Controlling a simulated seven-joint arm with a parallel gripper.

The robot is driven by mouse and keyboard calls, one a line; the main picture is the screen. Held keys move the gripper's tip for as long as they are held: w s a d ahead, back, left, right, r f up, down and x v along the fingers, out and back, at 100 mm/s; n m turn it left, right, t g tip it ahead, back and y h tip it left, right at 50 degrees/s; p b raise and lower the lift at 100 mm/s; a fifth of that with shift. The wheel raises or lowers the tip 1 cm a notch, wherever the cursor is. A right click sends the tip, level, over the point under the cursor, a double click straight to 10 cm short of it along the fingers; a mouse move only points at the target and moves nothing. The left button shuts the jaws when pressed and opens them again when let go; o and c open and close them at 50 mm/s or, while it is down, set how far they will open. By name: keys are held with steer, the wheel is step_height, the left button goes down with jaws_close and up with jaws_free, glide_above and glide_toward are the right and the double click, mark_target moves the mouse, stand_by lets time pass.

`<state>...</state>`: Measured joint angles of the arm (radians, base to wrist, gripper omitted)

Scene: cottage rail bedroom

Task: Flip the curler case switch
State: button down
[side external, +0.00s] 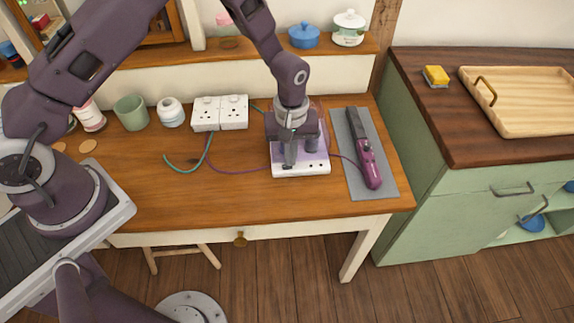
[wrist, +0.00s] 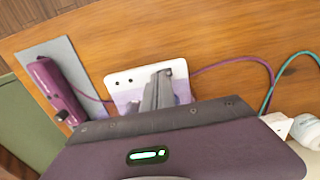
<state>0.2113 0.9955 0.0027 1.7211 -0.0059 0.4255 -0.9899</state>
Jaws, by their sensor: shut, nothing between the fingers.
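The curler case (side external: 318,166) is a small white and lilac box on the wooden desk, with small dark dots on its white front strip. My gripper (side external: 289,166) is shut and points down over the left part of the case. In the wrist view the shut fingers (wrist: 158,90) stand over the white case (wrist: 124,83) and hide part of it. The switch is hidden or too small to make out, and I cannot tell whether the fingers touch the case. A purple cord runs from the case to the curler (side external: 370,170), which lies on a grey mat (side external: 388,188).
White wall sockets (side external: 206,113) stand behind the case at the left, with a teal cord (side external: 184,170) looping over the desk. A green cup (side external: 131,112) and a white jar (side external: 170,112) stand further left. The desk's front left (side external: 170,205) is clear.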

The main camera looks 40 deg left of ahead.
steer(key=shift+f, duration=0.6)
steer(key=shift+r, duration=3.5)
